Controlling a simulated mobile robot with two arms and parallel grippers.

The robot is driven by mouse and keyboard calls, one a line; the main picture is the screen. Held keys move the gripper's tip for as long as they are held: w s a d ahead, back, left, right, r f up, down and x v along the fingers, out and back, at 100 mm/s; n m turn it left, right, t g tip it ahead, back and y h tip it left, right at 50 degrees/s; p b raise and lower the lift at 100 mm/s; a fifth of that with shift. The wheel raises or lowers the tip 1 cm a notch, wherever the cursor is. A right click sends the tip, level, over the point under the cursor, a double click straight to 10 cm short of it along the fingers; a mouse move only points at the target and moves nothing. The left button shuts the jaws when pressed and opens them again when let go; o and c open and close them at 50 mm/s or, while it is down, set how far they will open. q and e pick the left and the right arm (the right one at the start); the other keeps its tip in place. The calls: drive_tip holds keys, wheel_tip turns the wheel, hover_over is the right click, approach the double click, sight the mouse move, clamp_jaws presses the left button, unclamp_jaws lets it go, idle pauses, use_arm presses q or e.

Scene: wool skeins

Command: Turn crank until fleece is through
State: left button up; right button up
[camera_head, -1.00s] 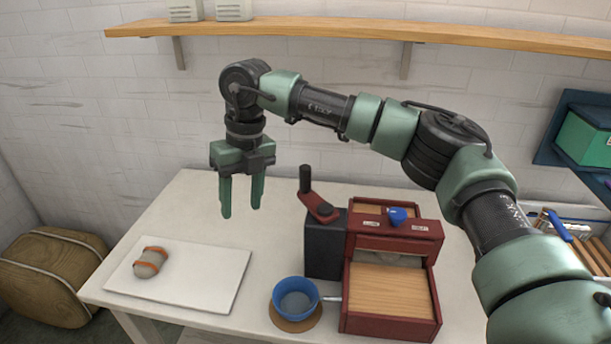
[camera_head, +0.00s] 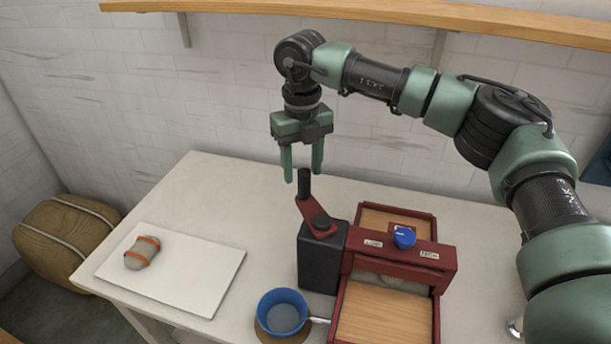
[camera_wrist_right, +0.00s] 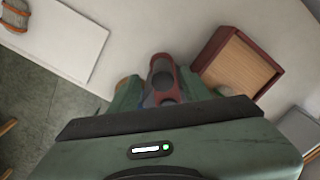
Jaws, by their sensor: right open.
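The carding machine, a dark red box with wooden trays (camera_head: 385,312), stands on the white table. Its crank (camera_head: 312,212), a red arm with an upright black handle (camera_head: 304,184), sits on a black housing at its left side. Some pale fleece (camera_head: 392,280) shows under the red crossbar, partly hidden. My right gripper (camera_head: 303,174) points down with its fingers apart, directly over or around the top of the handle; the exact depth is hard to tell. In the right wrist view the red crank arm (camera_wrist_right: 162,72) lies between the fingers. My left gripper is not in view.
A blue bowl (camera_head: 283,313) stands on a round brown mat in front of the crank housing. A white board (camera_head: 205,282) with a banded grey skein (camera_head: 142,252) lies at left. A wooden shelf (camera_head: 370,14) runs along the wall above.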

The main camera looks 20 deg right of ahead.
sight(304, 181)
drive_tip(key=f, duration=0.3)
drive_tip(key=shift+d+f+p, duration=0.2)
drive_tip(key=shift+f+p, duration=0.1)
drive_tip(key=shift+p, duration=0.1)
drive_tip(key=shift+w+f, duration=0.1)
drive_tip(key=shift+f, duration=0.2)
clamp_jaws()
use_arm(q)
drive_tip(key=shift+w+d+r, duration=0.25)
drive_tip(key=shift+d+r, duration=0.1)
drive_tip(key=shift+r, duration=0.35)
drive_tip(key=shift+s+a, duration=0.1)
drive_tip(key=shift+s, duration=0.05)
